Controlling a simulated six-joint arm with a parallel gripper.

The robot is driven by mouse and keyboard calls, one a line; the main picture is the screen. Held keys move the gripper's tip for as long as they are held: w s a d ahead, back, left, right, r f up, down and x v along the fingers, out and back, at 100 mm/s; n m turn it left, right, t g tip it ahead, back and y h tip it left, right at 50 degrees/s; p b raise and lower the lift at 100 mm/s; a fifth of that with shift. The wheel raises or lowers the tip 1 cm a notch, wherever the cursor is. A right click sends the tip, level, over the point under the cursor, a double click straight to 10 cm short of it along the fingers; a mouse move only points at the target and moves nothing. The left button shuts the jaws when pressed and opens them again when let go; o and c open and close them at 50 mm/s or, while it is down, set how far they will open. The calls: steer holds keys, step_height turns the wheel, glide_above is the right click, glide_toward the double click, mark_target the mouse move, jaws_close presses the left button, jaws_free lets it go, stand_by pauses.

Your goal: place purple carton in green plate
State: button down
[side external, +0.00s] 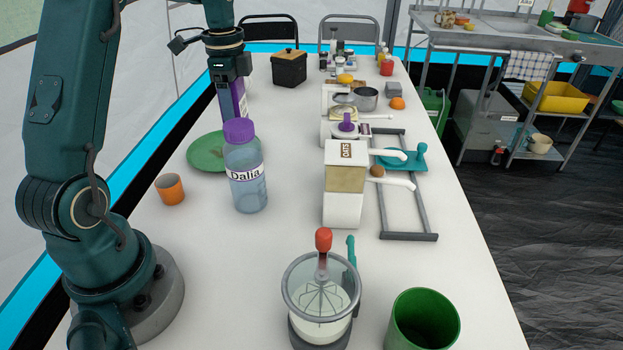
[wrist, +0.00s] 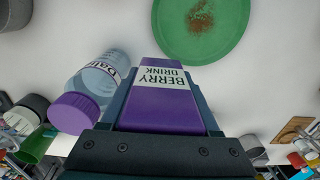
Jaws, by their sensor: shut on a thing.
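The purple carton (wrist: 162,104) has a white label reading "BERRY DRINK" and sits between my gripper's fingers in the wrist view. In the side view the carton (side external: 240,98) hangs below my gripper (side external: 230,92), partly hidden by the fingers and the bottle. My gripper (wrist: 165,115) is shut on it. The green plate (side external: 204,152) lies on the table, partly hidden behind the bottle in the side view. In the wrist view the plate (wrist: 205,38) lies beyond the carton's far end, with a brown crumbly patch on it. I cannot tell the carton's exact height above the table.
A clear bottle with a purple cap (side external: 247,175) stands right beside the plate; it also shows in the wrist view (wrist: 95,80). An orange cup (side external: 170,189) stands in front of the plate. A white dispenser (side external: 343,190) and grey rack (side external: 408,237) are to the right.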

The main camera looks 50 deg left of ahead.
mark_target(220, 163)
steer(key=shift+s+a+r, duration=0.25)
steer(key=shift+a+n, duration=0.15)
steer(key=shift+n, duration=0.25)
steer(key=shift+a+n, duration=0.25)
steer(key=shift+n, duration=0.45)
steer(key=a+f+n, duration=0.1)
steer(key=f+n, duration=0.1)
steer(key=s+a+f+n, duration=0.1)
steer(key=a+n, duration=0.1)
steer(key=s+a+f+n, duration=0.1)
steer(key=f+n, duration=0.1)
steer(key=shift+s+a+f+n, duration=0.2)
steer(key=shift+a+f+n, duration=0.15)
steer(key=shift+a+n, duration=0.05)
steer(key=shift+f, duration=2.2)
steer(key=shift+f, duration=0.1)
steer(key=shift+c, duration=2)
jaws_free()
